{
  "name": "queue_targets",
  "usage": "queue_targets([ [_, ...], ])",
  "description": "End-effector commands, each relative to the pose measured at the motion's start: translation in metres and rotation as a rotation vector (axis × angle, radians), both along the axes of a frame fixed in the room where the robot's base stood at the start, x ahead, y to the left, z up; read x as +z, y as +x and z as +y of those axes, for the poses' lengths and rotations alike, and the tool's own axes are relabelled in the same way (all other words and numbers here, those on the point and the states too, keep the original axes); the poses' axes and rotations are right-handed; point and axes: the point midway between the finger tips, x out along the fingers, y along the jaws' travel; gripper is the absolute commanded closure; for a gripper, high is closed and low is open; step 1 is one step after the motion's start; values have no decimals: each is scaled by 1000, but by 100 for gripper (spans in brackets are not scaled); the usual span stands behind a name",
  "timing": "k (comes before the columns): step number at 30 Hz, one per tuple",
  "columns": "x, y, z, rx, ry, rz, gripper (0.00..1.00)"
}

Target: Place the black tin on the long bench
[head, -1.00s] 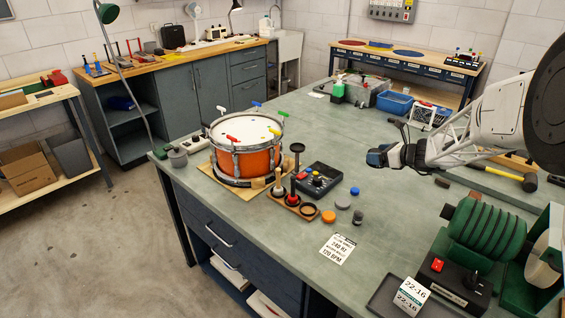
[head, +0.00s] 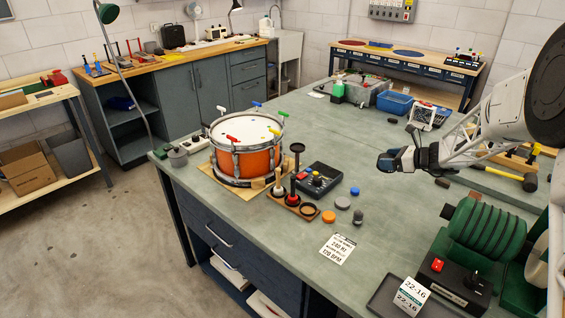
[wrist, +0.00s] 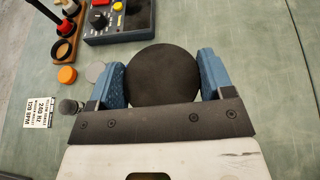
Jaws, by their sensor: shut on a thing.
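The black tin (wrist: 165,75) shows in the wrist view as a dark round disc between the two blue fingers of my gripper (wrist: 160,82). My gripper is shut on it, with a finger at each side. In the head view my gripper (head: 392,161) is at the right of centre, over the large bench with the grey-green top (head: 310,130). The tin is hard to tell apart from the dark gripper there. In the wrist view the bench top lies below the tin; the gap between them is unclear.
An orange drum (head: 258,162), a black control box (head: 318,180) and a wooden holder (head: 290,204) stand left of my gripper. Small discs, including an orange one (head: 328,217), lie nearby. A green drum-shaped machine (head: 487,235) is at right. The bench's middle is clear.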

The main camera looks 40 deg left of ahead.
Motion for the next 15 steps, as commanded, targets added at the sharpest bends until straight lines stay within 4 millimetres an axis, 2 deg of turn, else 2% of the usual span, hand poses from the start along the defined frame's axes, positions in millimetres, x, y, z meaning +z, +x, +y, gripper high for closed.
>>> queue_targets([
  [15, -4, 0, 0, 0, 0, 0, 53],
])
